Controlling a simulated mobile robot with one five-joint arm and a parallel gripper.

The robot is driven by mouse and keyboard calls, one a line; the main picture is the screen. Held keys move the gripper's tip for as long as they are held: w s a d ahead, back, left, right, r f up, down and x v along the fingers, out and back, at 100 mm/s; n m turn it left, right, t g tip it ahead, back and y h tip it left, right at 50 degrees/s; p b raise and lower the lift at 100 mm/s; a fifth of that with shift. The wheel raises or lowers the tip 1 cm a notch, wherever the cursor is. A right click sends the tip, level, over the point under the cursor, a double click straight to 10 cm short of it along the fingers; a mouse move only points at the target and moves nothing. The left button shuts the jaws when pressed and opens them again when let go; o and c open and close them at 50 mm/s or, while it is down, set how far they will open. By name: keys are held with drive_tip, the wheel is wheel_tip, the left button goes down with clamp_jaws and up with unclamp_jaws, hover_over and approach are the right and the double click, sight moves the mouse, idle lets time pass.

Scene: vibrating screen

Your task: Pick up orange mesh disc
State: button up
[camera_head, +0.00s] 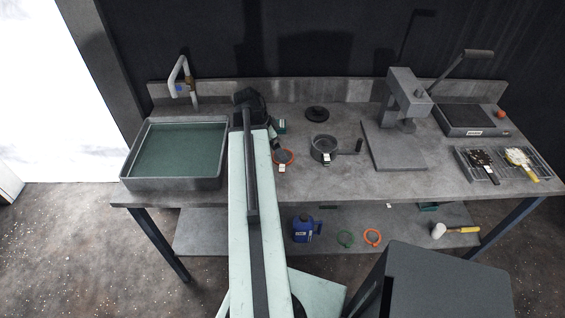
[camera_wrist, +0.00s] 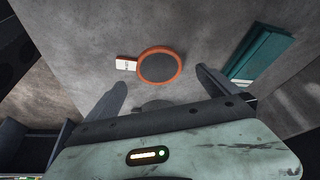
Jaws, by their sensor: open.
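The orange mesh disc, an orange rim around dark grey mesh with a white tag at its side, lies flat on the grey worktop in the wrist view (camera_wrist: 160,65). In the head view its orange rim (camera_head: 292,157) shows just right of my arm, partly covered by my gripper. My gripper (camera_wrist: 162,84) is open and empty in the wrist view. Its two dark fingers point toward the worktop, one to each side below the disc, with the disc ahead of the gap. No contact with the disc shows.
A green block (camera_wrist: 262,52) lies right of the disc.

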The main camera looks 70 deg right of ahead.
drive_tip(key=b+x, duration=0.3)
drive_tip(key=x, duration=0.1)
drive_tip(key=shift+s+f, duration=0.1)
drive_tip(key=shift+f, duration=0.1)
drive_tip(key=shift+r, duration=0.2)
drive_tip(key=c, duration=1.5)
drive_tip(key=shift+o, duration=0.2)
wheel_tip(320, 180, up, 10)
drive_tip(key=p, duration=1)
